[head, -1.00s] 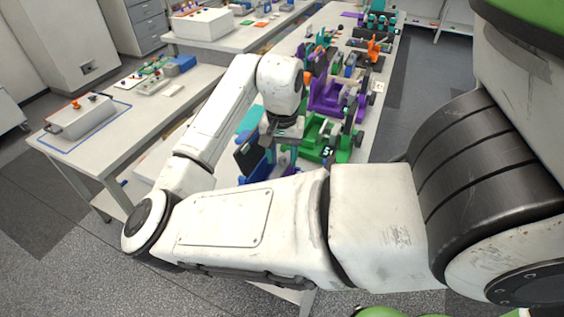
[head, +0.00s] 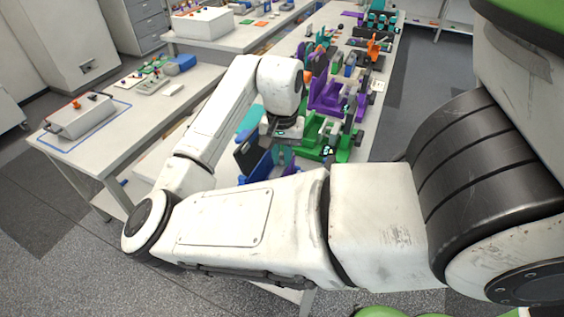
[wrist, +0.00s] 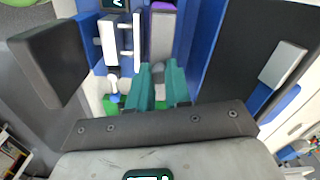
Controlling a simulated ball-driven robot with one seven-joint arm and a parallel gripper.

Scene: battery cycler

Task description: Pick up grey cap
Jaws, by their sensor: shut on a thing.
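My gripper (wrist: 158,78) shows in the wrist view as two teal fingers, close together. They are shut on a small grey piece (wrist: 158,70), which appears to be the grey cap; the fingers hide most of it. The fingers are down between the blue walls of a fixture (wrist: 205,40). In the head view my gripper (head: 284,157) is partly hidden by my wrist and forearm, low over the near end of the long bench, and the cap cannot be made out.
A grey block (wrist: 160,38) with a purple top stands just beyond the fingertips. A dark block (wrist: 55,62) and a dark panel (wrist: 255,50) flank the fixture. Green (head: 318,140) and purple (head: 330,97) fixtures crowd the bench beyond. A side table (head: 120,118) stands at left.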

